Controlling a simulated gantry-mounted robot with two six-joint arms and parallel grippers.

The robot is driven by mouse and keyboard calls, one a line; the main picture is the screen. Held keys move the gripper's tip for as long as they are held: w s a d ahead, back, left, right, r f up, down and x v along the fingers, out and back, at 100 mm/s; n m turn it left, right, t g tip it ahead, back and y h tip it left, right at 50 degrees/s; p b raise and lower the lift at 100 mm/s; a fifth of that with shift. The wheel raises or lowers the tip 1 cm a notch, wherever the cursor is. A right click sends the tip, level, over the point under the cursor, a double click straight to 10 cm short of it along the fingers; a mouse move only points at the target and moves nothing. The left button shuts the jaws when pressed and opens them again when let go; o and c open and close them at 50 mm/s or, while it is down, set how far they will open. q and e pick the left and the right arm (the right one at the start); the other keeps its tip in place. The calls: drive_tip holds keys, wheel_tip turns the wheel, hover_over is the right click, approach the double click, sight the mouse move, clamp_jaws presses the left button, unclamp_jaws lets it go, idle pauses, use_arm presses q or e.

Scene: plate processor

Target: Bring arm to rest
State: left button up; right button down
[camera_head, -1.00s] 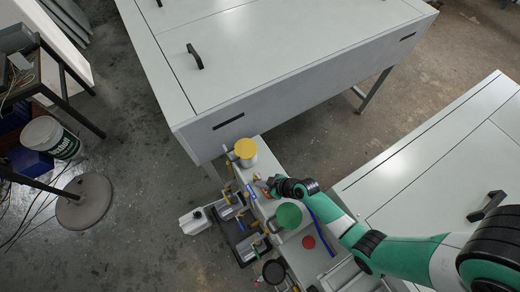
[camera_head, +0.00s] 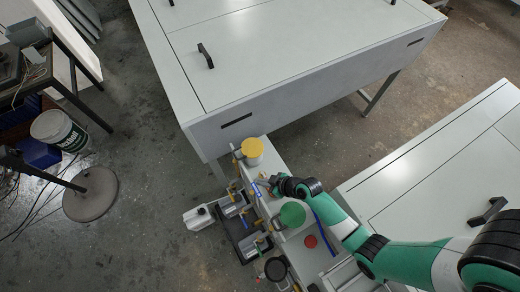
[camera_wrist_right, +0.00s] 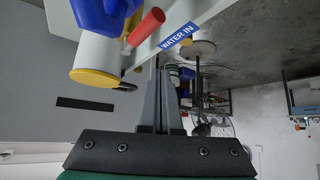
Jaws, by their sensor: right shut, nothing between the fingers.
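My right arm comes in from the lower right in the head view, and its gripper (camera_head: 264,182) is over the narrow grey bench between the yellow-topped canister (camera_head: 252,149) and the green funnel-like top (camera_head: 292,214). In the right wrist view the right gripper (camera_wrist_right: 161,72) has its fingers together with nothing between them. The yellow-rimmed white canister (camera_wrist_right: 97,62), a red handle (camera_wrist_right: 146,27) and a blue "WATER IN" label (camera_wrist_right: 178,36) lie beyond the fingertips. My left gripper is not in view.
A large grey cabinet (camera_head: 290,85) stands behind the bench, and another (camera_head: 440,165) is at right. Dark trays (camera_head: 249,243) and a white jug (camera_head: 199,218) sit left of the bench. A bucket (camera_head: 57,130) and round stand base (camera_head: 90,194) are at left. Floor between is clear.

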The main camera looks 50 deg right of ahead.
drive_tip(key=s+d+r+p, duration=0.1)
drive_tip(key=d+r, duration=0.3)
drive_tip(key=shift+s+d+r, duration=0.15)
drive_tip(key=shift+s+r, duration=0.25)
